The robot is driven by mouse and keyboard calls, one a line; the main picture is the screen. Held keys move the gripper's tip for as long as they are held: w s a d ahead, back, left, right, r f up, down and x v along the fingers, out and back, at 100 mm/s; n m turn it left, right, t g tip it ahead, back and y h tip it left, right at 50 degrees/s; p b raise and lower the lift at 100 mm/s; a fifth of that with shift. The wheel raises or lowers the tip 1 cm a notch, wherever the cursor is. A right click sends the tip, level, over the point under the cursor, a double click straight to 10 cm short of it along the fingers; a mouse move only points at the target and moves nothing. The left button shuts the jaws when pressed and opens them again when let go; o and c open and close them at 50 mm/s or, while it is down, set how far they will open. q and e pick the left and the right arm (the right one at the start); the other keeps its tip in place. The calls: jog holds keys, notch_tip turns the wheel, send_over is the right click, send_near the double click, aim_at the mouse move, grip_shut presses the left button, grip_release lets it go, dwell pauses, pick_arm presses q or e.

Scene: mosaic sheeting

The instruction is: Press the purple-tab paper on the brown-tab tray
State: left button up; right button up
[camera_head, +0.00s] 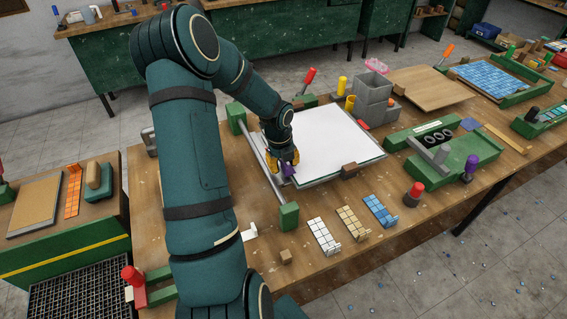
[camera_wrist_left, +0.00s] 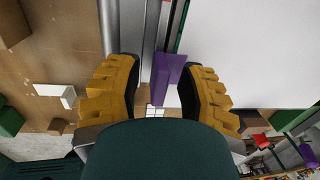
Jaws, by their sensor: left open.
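A white paper sheet (camera_head: 328,140) lies flat over a thin grey tray (camera_head: 314,182) on the bench; it also shows in the wrist view (camera_wrist_left: 255,50). Its purple tab (camera_wrist_left: 163,75) is at the sheet's left edge and shows in the head view (camera_head: 290,170). A brown tab (camera_head: 349,170) sits at the tray's front edge. My left gripper (camera_wrist_left: 160,78) is open, with its yellow fingers on either side of the purple tab. I cannot tell whether they touch it. The gripper hides part of the sheet's left edge in the head view. My right gripper is not in view.
A grey rail (camera_head: 262,165) with green end blocks (camera_head: 289,215) runs left of the tray. Grey bins (camera_head: 372,95) stand behind it. Small tile strips (camera_head: 352,222) lie in front. Green tools (camera_head: 440,160) and a red-knobbed stamp (camera_head: 414,192) stand to the right.

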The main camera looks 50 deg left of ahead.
pick_arm(q)
notch_tip(320, 180, up, 12)
jog(key=s, duration=0.1)
jog(key=shift+s, duration=0.15)
jog(key=shift+f, duration=0.2)
dwell(0.6)
